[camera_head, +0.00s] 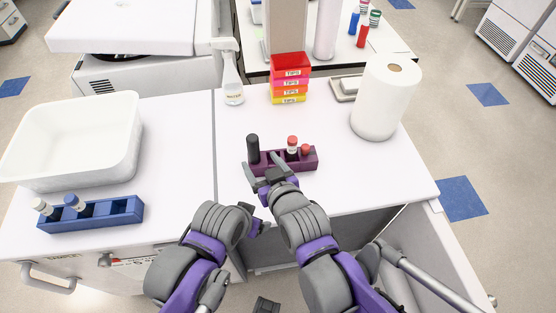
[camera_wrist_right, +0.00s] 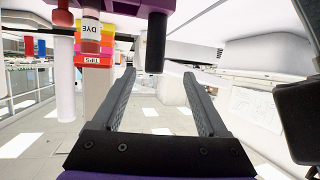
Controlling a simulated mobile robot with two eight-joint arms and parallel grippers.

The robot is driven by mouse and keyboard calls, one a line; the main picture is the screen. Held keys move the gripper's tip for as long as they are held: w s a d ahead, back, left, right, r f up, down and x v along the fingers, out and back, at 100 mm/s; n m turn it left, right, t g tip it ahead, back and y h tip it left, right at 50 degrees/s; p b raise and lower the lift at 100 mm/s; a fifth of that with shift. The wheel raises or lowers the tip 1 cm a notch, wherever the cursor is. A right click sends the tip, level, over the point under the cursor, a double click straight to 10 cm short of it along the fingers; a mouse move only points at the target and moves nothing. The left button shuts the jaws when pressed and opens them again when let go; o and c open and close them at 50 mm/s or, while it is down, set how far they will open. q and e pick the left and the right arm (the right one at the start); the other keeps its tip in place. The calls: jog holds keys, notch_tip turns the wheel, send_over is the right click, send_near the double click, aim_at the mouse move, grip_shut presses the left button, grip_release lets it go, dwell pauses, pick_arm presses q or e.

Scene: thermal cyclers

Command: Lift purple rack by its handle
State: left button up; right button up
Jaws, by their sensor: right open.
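The purple rack (camera_head: 290,167) stands on the white bench with a black upright cylinder (camera_head: 253,148) at its left end and two red-capped tubes (camera_head: 292,144) toward its right. My right gripper (camera_head: 261,164) is open at the near left side of the rack. In the right wrist view, which looks upside down, the rack (camera_wrist_right: 205,5) is at the top edge. The black cylinder (camera_wrist_right: 156,43) shows between the lines of the two open fingers (camera_wrist_right: 160,85), with nothing gripped. My left gripper (camera_head: 258,225) is partly in view lower down, near the bench's front edge; its jaws are unclear.
A blue rack (camera_head: 112,214) and a white tub (camera_head: 75,138) stand at the left. Stacked coloured tip boxes (camera_head: 290,80), a wash bottle (camera_head: 232,90) and a paper roll (camera_head: 383,100) stand behind the purple rack. The bench right of the rack is clear.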

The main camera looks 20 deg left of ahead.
aim_at(255, 146)
jog(key=x, duration=0.4)
jog(key=shift+w+a, duration=0.1)
jog(key=shift+w, duration=0.15)
jog(key=shift+w+r+x, duration=0.15)
jog(key=shift+x, duration=1.2)
jog(key=shift+w+r+x, duration=0.15)
jog(key=shift+x, duration=1.15)
jog(key=shift+c, duration=0.2)
grip_shut()
